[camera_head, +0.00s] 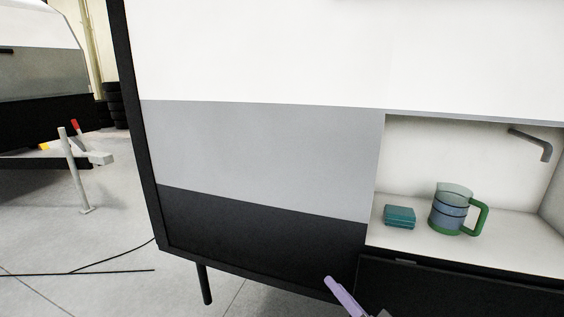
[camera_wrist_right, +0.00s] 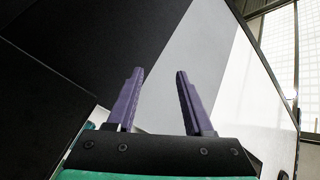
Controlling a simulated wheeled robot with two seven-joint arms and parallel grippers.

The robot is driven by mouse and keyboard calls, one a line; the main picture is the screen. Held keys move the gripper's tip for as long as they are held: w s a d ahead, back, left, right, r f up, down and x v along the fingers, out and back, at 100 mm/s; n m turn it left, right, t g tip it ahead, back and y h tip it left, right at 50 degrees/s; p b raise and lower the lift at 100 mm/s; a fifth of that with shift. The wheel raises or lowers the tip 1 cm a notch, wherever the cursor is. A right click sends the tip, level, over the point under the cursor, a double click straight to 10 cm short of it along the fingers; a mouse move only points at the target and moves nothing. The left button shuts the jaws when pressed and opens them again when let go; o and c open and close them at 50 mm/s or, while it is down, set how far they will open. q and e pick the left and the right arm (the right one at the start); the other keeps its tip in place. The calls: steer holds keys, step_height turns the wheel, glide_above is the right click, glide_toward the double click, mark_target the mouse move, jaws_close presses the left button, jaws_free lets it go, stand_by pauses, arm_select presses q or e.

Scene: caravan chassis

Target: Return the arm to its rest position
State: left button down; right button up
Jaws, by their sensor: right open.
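My right gripper (camera_wrist_right: 160,90) is open in the right wrist view, with its two purple fingers apart and nothing between them. Behind the fingers are the black and grey panels of the caravan wall. In the head view only a purple finger of the right gripper (camera_head: 338,290) shows at the bottom, in front of the black lower panel (camera_head: 260,225) and left of the lowered hatch. The rest of the right arm is mostly out of that view. My left gripper is not in view.
An open compartment holds a teal box (camera_head: 400,216) and a pitcher with a green handle (camera_head: 452,209) on its white floor. A grey tap-like pipe (camera_head: 535,143) is on its back wall. A dark flap (camera_head: 460,288) lies below the opening. A grey stand (camera_head: 76,170) and cables are on the floor at left.

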steer(key=s+d+f+n+g+h, duration=0.1)
steer(key=s+f+n+g+h, duration=0.15)
steer(key=f, duration=0.35)
steer(key=s+d+f+n+g+h, duration=0.1)
steer(key=s+f+n+g, duration=0.1)
steer(key=s+f+g, duration=0.3)
steer(key=s+d+f+n+g+h, duration=0.2)
steer(key=s+d+f+g+h, duration=0.3)
steer(key=s+d+f, duration=0.45)
steer(key=s+f+g, duration=0.2)
steer(key=s+f, duration=0.1)
steer(key=f, duration=2.1)
steer(key=s+d+f, duration=0.2)
steer(key=s+f, duration=1)
steer(key=s, duration=0.4)
steer(key=shift+s+d+f+n+g, duration=0.15)
steer(key=shift+d+f+n+g, duration=0.05)
steer(key=shift+f+n+g, duration=0.2)
